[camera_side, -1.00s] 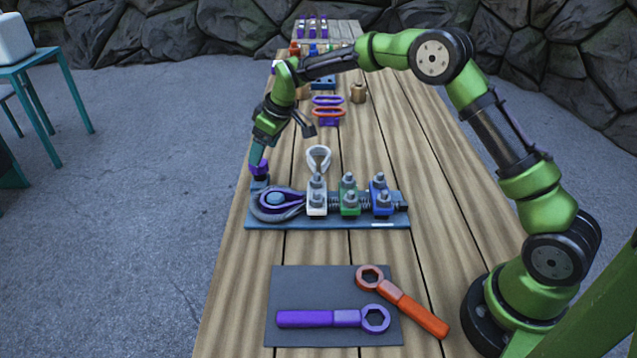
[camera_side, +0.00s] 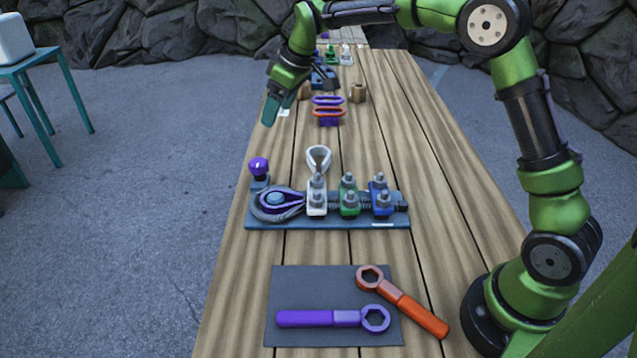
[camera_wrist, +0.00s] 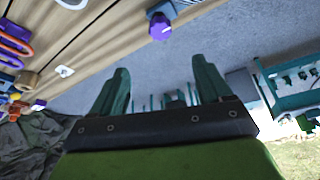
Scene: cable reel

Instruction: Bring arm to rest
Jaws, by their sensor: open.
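My gripper (camera_side: 270,110) is open and empty. It hangs in the air above the table's left edge, up and behind the blue fixture board (camera_side: 330,224). In the wrist view its two fingers (camera_wrist: 165,88) stand wide apart with nothing between them. The purple knob (camera_side: 258,166) stands on a post at the board's left end, clear of the gripper. The purple knob also shows in the wrist view (camera_wrist: 159,27). The board holds a grey-purple looped cable end (camera_side: 277,201) and white (camera_side: 317,203), green (camera_side: 349,203) and blue (camera_side: 381,203) clamps with bolts.
A purple wrench (camera_side: 320,318) lies on a dark mat (camera_side: 300,283). An orange wrench (camera_side: 410,305) lies partly off it. Purple and orange rings (camera_side: 328,107) and a wooden nut (camera_side: 358,93) stand farther back. Floor lies open left of the table.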

